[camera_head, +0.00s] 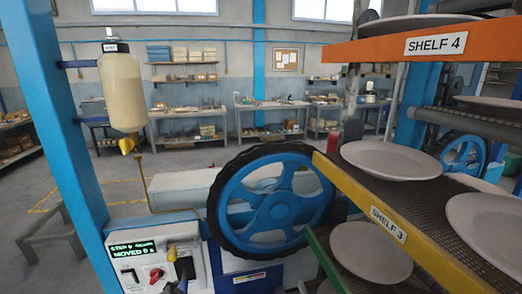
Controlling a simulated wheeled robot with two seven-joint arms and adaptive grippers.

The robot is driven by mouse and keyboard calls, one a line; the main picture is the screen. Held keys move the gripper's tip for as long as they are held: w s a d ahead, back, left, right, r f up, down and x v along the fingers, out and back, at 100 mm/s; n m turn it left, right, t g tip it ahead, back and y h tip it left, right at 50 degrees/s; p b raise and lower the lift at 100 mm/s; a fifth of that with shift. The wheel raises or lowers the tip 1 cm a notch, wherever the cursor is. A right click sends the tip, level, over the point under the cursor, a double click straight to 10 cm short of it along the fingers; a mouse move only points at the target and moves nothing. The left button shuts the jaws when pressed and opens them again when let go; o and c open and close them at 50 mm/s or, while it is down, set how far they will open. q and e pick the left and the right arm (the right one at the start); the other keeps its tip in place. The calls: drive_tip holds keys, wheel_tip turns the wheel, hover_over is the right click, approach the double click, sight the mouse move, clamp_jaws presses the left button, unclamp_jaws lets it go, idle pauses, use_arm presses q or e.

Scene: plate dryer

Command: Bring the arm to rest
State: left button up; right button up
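Neither of my grippers can be made out in the head view, and no arm of mine clearly shows. The plate rack on the right has an orange shelf labelled SHELF 4 (436,44) and a yellow-edged shelf labelled SHELF 3 (388,222). A plate (392,160) lies on the SHELF 3 mesh, with another plate (488,222) at the right edge. A lower plate (371,252) lies on the green-edged shelf (326,262). A large blue handwheel (232,205) with a black rim stands at the centre.
A control panel (142,278) with a green-lettered display (132,249) and a dark lever (184,268) is at lower left. A cream tank (122,92) hangs by a blue post (62,130). A grey bench (60,235) stands left. Workbenches line the back wall; open floor lies before them.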

use_arm(q)
drive_tip(key=s+a+f+n+g, duration=0.1)
drive_tip(key=s+f+n+g, duration=0.4)
drive_tip(key=s+f, duration=0.65)
drive_tip(key=s+f+m+g+b, duration=0.1)
drive_tip(key=s+f, duration=0.2)
drive_tip(key=f, duration=1.5)
drive_tip(key=s+f+m+g+b, duration=0.1)
drive_tip(key=s+f, duration=0.2)
drive_tip(key=f, duration=1.6)
drive_tip(key=s+a+f+b, duration=0.1)
drive_tip(key=s+a+f, duration=0.1)
drive_tip(key=s+f, duration=0.7)
drive_tip(key=s+a+f+g+b, duration=0.1)
drive_tip(key=s+a+f, duration=0.1)
drive_tip(key=s+f, duration=0.7)
drive_tip(key=shift+s+a+f, duration=0.15)
drive_tip(key=shift+s, duration=1.35)
